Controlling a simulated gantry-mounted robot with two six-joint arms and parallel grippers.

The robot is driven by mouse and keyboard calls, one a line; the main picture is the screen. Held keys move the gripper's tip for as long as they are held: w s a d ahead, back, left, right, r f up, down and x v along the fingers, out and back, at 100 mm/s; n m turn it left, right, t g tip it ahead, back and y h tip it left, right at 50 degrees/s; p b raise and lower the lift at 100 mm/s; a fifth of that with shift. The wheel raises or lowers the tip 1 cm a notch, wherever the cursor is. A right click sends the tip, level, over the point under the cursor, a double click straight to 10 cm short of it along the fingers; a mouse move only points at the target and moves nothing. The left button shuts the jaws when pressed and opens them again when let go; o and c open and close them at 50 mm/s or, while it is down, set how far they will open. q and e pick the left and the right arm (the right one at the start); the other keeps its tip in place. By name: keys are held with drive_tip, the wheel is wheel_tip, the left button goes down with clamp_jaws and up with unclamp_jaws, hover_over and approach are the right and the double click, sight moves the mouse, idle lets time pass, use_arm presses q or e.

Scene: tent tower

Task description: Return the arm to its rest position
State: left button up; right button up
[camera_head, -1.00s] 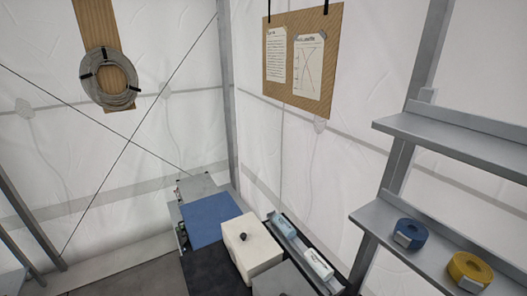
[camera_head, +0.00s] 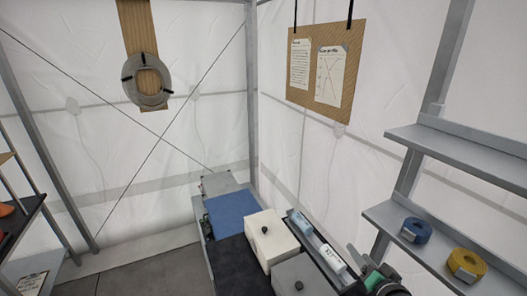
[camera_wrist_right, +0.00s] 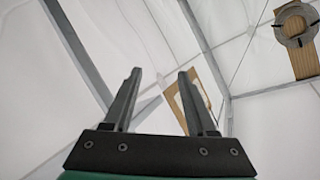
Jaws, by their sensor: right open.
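My right gripper (camera_wrist_right: 155,100) shows in the right wrist view with its two fingers apart and nothing between them. It points up toward the white tent wall. In the head view, a green and dark part of my right arm (camera_head: 380,280) shows at the bottom right, in front of the lower shelf. My left gripper is in neither view.
A grey shelf (camera_head: 455,145) stands at right, with a blue roll (camera_head: 416,230) and a yellow roll (camera_head: 466,264) on its lower board. A white box (camera_head: 270,240), a blue mat (camera_head: 230,212) and a grey box (camera_head: 300,275) are at centre. A dark shelf (camera_head: 25,222) is at left.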

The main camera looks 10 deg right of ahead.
drive_tip(key=s+a+r+n+t+y+p, duration=0.1)
drive_tip(key=a+r+n+t, duration=0.35)
drive_tip(key=r, duration=1.05)
drive_tip(key=s+a+r+t+y+p, duration=0.1)
drive_tip(key=a+r+t, duration=0.1)
drive_tip(key=a+r, duration=0.9)
drive_tip(key=s+r+n+t+y, duration=0.1)
drive_tip(key=s+r+n+t, duration=0.1)
drive_tip(key=s+r, duration=0.6)
drive_tip(key=s+r+n+t+y, duration=0.1)
drive_tip(key=s+r+n+t, duration=0.2)
drive_tip(key=r, duration=1.1)
drive_tip(key=s+t, duration=0.2)
drive_tip(key=s, duration=0.3)
drive_tip(key=shift+s+p, duration=0.15)
drive_tip(key=shift+p, duration=0.25)
drive_tip(key=shift+n, duration=0.25)
